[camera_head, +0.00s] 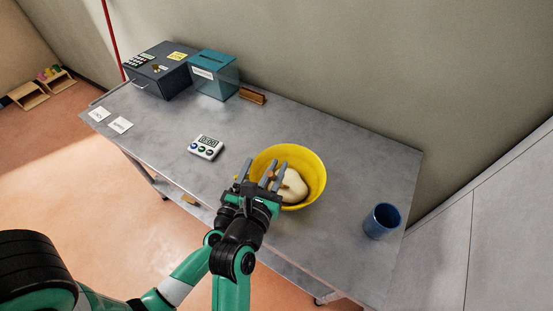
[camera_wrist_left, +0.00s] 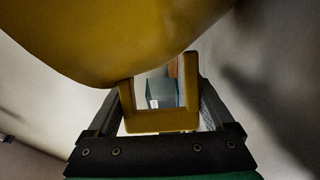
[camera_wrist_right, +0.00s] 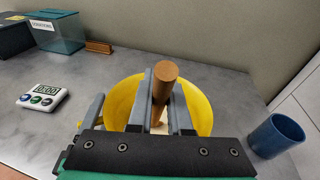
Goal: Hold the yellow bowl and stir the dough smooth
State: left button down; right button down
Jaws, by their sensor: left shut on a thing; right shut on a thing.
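The yellow bowl (camera_head: 317,172) stands upright near the table's front edge, with a pale lump of dough (camera_head: 292,187) in it. My left gripper (camera_wrist_left: 158,108) is shut on the bowl's yellow side handle (camera_wrist_left: 160,124); in the head view it is largely hidden by my right arm. My right gripper (camera_head: 272,176) is above the bowl's near left part, shut on a wooden stirring tool (camera_wrist_right: 163,84), whose round handle stands up between the fingers in the right wrist view. Its lower end is hidden, so I cannot tell how deep it reaches into the dough.
A blue cup (camera_head: 382,220) stands right of the bowl. A white timer (camera_head: 206,147) lies to the left. A grey cash box (camera_head: 157,70), a teal donation box (camera_head: 214,75) and a brown block (camera_head: 252,96) are at the back. Two white cards lie at the left end.

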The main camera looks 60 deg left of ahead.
jog(key=w, duration=0.4)
jog(key=shift+s+a, duration=1.5)
jog(key=shift+s, duration=0.1)
jog(key=shift+r, duration=0.1)
notch_tip(320, 180, up, 9)
